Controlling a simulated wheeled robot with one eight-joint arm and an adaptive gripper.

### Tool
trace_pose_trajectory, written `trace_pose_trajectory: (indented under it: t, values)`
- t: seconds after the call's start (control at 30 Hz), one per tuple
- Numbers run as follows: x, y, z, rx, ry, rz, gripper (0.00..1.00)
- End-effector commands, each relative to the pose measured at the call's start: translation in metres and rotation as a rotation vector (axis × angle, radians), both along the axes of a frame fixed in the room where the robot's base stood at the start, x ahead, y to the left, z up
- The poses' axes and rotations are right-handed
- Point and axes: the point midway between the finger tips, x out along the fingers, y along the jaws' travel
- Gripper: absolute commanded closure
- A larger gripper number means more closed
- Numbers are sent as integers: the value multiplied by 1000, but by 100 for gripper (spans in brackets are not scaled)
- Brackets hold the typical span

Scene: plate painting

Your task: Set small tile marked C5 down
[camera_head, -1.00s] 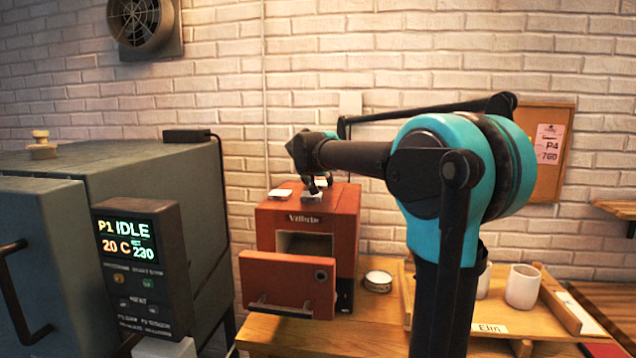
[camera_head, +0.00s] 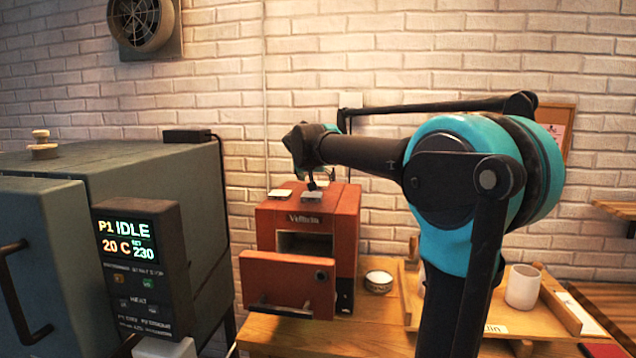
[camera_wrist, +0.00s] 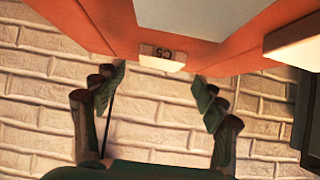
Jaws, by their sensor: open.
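The small tile marked C5 (camera_wrist: 162,60) rests on top of the orange-red kiln (camera_wrist: 105,22), near its edge in the wrist view. Its marking appears upside down there. My gripper (camera_wrist: 158,90) is open and empty, its fingers spread to either side of the tile's line and apart from it. In the head view my gripper (camera_head: 311,184) is just above the top of the small kiln (camera_head: 346,212). A pale tile (camera_head: 312,196) lies beneath it; its marking is too small to read in that view.
Another pale tile (camera_head: 280,193) lies on the kiln's left part. The kiln's front door (camera_head: 287,275) hangs open. A large grey oven (camera_head: 120,165) stands at left. A round tin (camera_head: 379,281) and white cup (camera_head: 522,287) stand on the bench at right.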

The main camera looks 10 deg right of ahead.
Motion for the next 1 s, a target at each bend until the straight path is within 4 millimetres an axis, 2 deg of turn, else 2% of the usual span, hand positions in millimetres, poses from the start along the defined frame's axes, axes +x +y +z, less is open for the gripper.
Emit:
trace_pose_trajectory:
  t: [0.2, 0.4, 0.6, 1.0]
  values:
    - [-37, 13, 26, 1, 0, 3, 28]
    - [-60, 21, 43, 0, 0, 2, 28]
    - [-69, 23, 49, 1, 0, 1, 28]
    - [-69, 23, 49, 1, 0, 0, 28]
